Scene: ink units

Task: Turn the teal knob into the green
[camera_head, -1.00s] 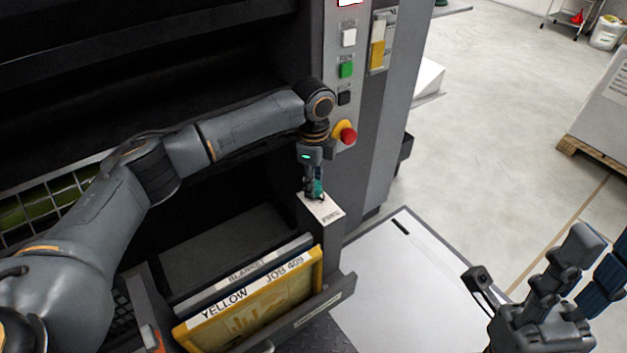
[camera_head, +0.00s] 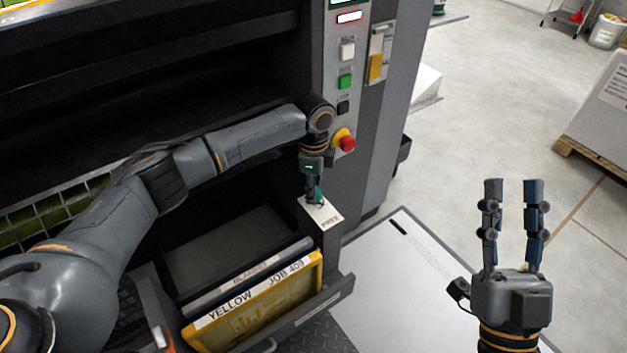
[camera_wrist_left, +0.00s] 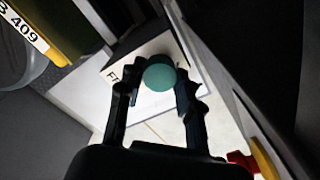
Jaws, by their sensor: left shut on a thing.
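The teal knob (camera_wrist_left: 159,76) shows as a round cap between the fingers of my left gripper (camera_wrist_left: 157,88) in the left wrist view. In the head view my left gripper (camera_head: 314,198) points down and is shut on the knob, which shows as a teal sliver (camera_head: 320,192). The knob stands over a white plate (camera_head: 322,214) with black lettering, partly hidden by the gripper. I see no green zone beside the knob. My right gripper (camera_head: 513,186) is open and empty, fingers upright, over the floor at the right.
A control panel above has a green button (camera_head: 345,81) and a red emergency stop (camera_head: 346,143) close to my left wrist. A yellow-framed plate (camera_head: 262,305) marked JOB 409 stands in an open drawer below. The floor at the right is mostly clear.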

